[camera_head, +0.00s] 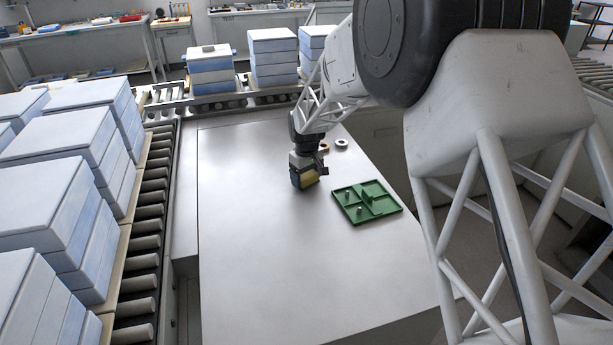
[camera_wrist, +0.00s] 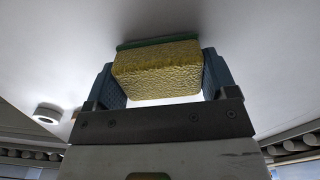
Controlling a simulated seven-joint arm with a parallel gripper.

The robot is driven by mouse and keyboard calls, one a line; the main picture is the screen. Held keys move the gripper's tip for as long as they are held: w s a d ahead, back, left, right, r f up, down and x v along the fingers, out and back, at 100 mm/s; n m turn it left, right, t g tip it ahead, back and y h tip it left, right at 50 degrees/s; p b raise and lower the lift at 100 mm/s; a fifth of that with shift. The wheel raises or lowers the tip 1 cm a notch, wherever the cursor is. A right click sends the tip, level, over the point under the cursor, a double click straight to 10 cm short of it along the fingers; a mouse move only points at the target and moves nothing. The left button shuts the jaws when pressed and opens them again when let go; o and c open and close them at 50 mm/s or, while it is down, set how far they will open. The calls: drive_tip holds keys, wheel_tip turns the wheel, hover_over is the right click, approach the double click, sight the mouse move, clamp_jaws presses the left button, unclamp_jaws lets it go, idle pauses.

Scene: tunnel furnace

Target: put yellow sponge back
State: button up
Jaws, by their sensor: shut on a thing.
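The yellow sponge (camera_wrist: 158,72) is held between the two fingers of my gripper (camera_wrist: 165,82) in the wrist view, with a green layer along its far edge. In the head view my gripper (camera_head: 308,174) is shut on the sponge (camera_head: 308,180), over the middle of the grey table and left of the green tray. I cannot tell whether the sponge touches the table. The green tray (camera_head: 390,207) has divided compartments and a few small metal pieces standing in it.
The table (camera_head: 260,250) is clear in front and to the left. Metal rings (camera_head: 341,143) lie behind my gripper, and a ring (camera_wrist: 47,113) shows in the wrist view. Roller conveyors (camera_head: 145,240) with stacked blue-white boxes (camera_head: 60,140) run along the left and back.

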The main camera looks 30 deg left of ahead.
sight(306, 174)
drive_tip(key=shift+f, duration=0.15)
drive_tip(key=o, duration=0.8)
wheel_tip(306, 174, up, 12)
drive_tip(key=shift+r, duration=0.2)
idle(1.0)
